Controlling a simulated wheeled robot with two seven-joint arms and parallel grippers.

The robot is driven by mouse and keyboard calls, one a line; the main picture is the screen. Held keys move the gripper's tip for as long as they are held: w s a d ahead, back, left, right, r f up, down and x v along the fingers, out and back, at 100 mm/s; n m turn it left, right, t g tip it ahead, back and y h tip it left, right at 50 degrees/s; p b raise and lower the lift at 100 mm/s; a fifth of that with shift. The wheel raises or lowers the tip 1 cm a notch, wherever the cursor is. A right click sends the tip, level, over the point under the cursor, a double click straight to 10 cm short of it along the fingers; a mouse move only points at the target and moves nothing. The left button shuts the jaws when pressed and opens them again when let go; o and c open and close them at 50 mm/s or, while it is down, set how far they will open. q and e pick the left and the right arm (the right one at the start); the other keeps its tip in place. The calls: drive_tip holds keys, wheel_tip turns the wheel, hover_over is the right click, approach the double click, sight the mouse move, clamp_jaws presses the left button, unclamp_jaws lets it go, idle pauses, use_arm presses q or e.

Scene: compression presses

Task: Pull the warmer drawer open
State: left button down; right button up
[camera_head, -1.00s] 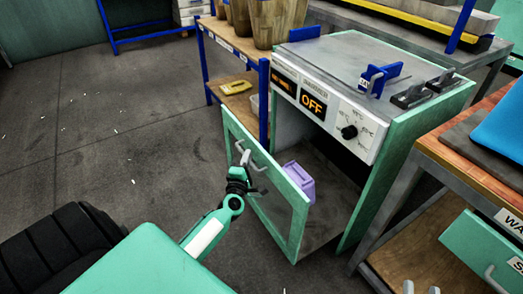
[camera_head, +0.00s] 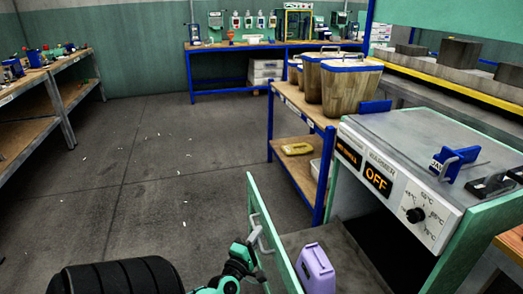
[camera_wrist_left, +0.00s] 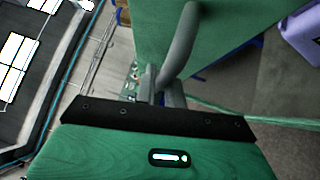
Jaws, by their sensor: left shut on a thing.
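The warmer (camera_head: 425,200) stands at the right in the head view, with its display reading OFF. Its green drawer front (camera_head: 272,240) stands well out from the body, so the drawer is open. A purple container (camera_head: 315,268) rests inside behind the front; it also shows in the left wrist view (camera_wrist_left: 298,35). My left gripper (camera_head: 252,246) is at the grey drawer handle (camera_head: 257,233) and shut on it. The left wrist view shows the handle (camera_wrist_left: 180,50) rising from just beyond the gripper. The fingertips are mostly hidden. My right gripper is not in view.
A blue-framed shelf (camera_head: 320,190) with wooden-looking bins (camera_head: 345,85) stands left of the warmer. A yellow item (camera_head: 298,149) lies on its lower shelf. A workbench (camera_head: 275,45) runs along the back wall. The floor (camera_head: 150,165) left of the drawer is largely clear.

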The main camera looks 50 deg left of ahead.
use_arm(q)
drive_tip(key=shift+f, duration=0.1)
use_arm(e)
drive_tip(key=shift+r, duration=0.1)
use_arm(q)
drive_tip(key=c, duration=1.5)
unclamp_jaws()
